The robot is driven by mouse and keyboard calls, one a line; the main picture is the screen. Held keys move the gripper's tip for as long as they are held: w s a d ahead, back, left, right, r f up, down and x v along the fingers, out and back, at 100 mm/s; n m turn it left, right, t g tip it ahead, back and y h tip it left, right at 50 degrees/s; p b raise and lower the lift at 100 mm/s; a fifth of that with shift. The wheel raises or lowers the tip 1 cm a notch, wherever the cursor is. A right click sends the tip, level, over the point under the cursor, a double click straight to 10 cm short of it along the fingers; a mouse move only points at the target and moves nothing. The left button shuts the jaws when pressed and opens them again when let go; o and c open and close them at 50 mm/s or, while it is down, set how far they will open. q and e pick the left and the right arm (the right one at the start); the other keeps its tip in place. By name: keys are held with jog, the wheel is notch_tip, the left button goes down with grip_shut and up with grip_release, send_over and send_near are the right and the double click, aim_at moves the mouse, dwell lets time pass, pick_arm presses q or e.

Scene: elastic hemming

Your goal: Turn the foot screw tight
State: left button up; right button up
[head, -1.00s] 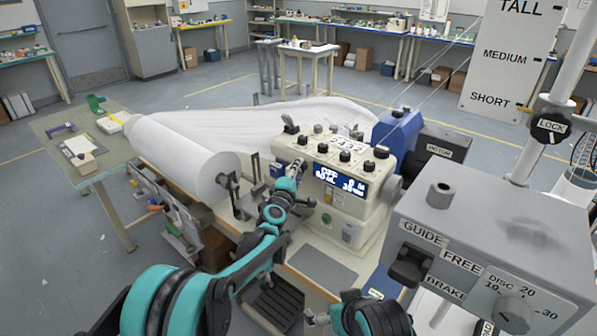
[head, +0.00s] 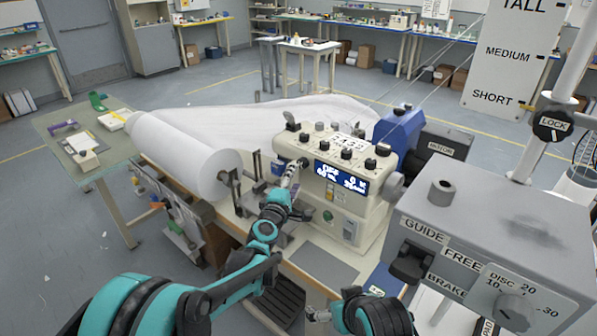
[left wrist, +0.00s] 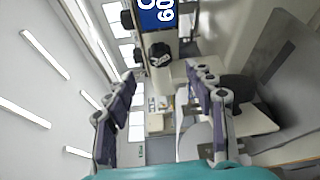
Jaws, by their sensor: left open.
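The cream sewing machine (head: 345,215) stands on the table, with a lit blue display (head: 341,178) and black knobs on top. My left gripper (head: 291,172) is at the left end of the machine's head, close to its needle side. In the left wrist view its two fingers (left wrist: 162,108) are spread with nothing between them. A black knob (left wrist: 159,55) and part of the display (left wrist: 156,16) show beyond the fingers. I cannot make out the foot screw; the gripper and machine head cover that area. My right gripper (head: 318,315) is low at the bottom edge, partly seen.
A large white fabric roll (head: 185,155) lies left of the machine, with cloth spread behind. A grey box with GUIDE and BRAKE labels (head: 490,240) stands at the right front. A blue motor (head: 398,127) sits behind the machine. A green side table (head: 80,140) is left.

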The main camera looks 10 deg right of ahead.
pick_arm(q)
jog(key=v, duration=0.5)
jog(key=shift+s, duration=0.1)
